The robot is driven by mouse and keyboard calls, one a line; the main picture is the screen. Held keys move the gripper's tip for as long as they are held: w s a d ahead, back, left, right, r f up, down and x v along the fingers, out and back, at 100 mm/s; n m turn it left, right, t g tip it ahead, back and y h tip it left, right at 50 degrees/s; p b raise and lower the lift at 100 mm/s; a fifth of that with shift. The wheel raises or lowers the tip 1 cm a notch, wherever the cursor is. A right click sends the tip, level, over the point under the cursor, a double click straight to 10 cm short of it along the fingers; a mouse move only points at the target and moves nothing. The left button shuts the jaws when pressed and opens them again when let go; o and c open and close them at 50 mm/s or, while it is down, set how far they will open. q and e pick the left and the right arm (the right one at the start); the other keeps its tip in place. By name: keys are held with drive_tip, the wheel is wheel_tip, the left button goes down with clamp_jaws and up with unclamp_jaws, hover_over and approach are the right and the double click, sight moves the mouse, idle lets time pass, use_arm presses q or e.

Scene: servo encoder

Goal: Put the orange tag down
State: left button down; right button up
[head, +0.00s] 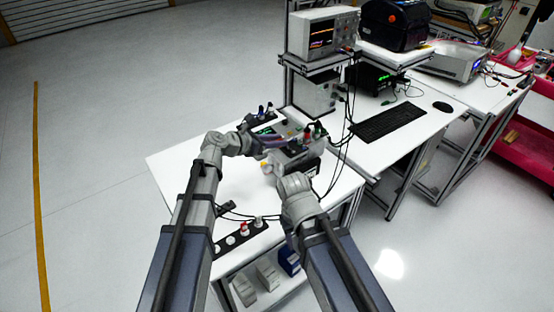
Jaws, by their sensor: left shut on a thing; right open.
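My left gripper (280,141) reaches in from the left over the middle of the white bench (172,165). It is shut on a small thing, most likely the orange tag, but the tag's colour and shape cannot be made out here. It is just left of a grey device with red and green connectors, and I cannot tell whether they touch. My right gripper (283,172) is lower and nearer, in front of the same device. It is open, though its fingers are mostly hidden by its own wrist.
The grey device (300,157) stands on the bench with black cables to its right. A black strip with red and white knobs (246,229) lies at the near edge. An oscilloscope (322,33) and keyboard (388,122) are farther back. The bench's left part is clear.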

sight(285, 151)
use_arm(q)
drive_tip(key=shift+f, duration=0.5)
use_arm(e)
drive_tip(key=shift+f, duration=0.5)
use_arm(q)
wheel_tip(285, 151, down, 4)
drive_tip(key=b, duration=0.3)
drive_tip(key=shift+r+b, duration=0.25)
drive_tip(key=shift+b, duration=0.1)
use_arm(e)
wheel_tip(285, 151, down, 4)
drive_tip(key=shift+r, duration=0.25)
use_arm(q)
drive_tip(key=shift+f, duration=0.15)
drive_tip(key=c, duration=0.6)
unclamp_jaws()
use_arm(e)
drive_tip(key=shift+f, duration=0.15)
